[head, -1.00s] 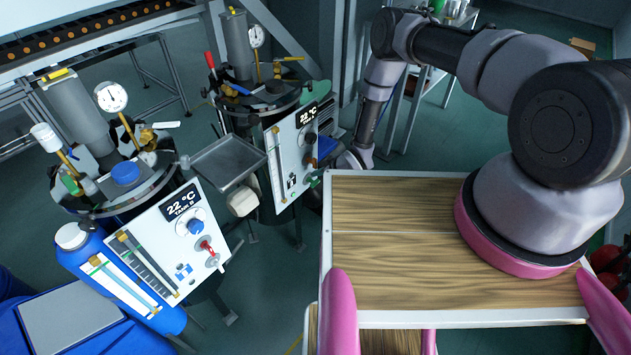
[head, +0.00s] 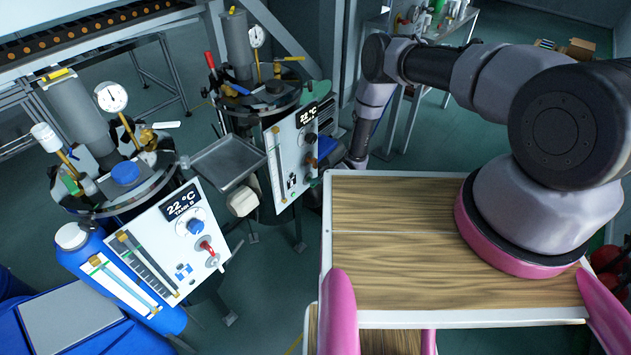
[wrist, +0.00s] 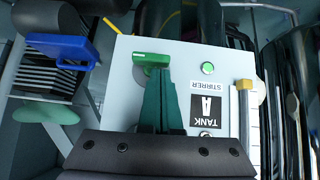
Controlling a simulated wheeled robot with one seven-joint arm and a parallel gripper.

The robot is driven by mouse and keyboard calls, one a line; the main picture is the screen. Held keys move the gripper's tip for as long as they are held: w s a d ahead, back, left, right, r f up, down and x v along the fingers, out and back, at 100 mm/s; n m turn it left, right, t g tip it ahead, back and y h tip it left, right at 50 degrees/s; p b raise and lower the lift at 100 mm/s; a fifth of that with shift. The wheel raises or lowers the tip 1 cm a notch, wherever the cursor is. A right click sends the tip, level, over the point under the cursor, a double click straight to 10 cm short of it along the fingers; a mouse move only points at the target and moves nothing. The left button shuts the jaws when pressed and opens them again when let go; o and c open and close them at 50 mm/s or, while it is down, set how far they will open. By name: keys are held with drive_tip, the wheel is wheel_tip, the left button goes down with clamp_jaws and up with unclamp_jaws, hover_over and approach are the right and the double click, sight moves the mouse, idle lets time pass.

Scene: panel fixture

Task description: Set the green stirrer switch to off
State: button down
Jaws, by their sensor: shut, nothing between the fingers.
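The green stirrer switch (wrist: 150,59) shows in the wrist view as a green handle on a white panel (wrist: 190,54), lying roughly sideways in the picture. An upside-down "TANK A STIRRER" label (wrist: 208,101) is beside it, and a round green lamp (wrist: 208,68) shows to its right. My gripper (wrist: 160,72) is shut and empty, its dark green fingertips at the switch's lower edge; whether they touch it I cannot tell.
A blue handle (wrist: 62,50) sticks out left of the panel in the wrist view. A yellow-topped gauge tube (wrist: 244,86) is on the right. In the head view, the Tank B panel (head: 150,225) stands nearer left, and a wooden-topped table (head: 400,245) fills the front.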

drive_tip(key=shift+s+a+f+n+t+h, duration=0.2)
drive_tip(key=shift+s+n+t+h, duration=0.15)
drive_tip(key=shift+t, duration=0.25)
idle(0.3)
drive_tip(key=shift+s+a+f+t+h, duration=0.1)
drive_tip(key=shift+s+a+f, duration=0.1)
drive_tip(key=shift+f, duration=0.35)
drive_tip(key=shift+s+a+f+t+h, duration=0.15)
drive_tip(key=shift+s+f, duration=0.1)
drive_tip(key=shift+f, duration=0.35)
drive_tip(key=shift+s+a+f+t, duration=0.1)
drive_tip(key=shift+s+a+f, duration=0.1)
drive_tip(key=shift+f, duration=0.35)
drive_tip(key=shift+w, duration=0.1)
idle(1.0)
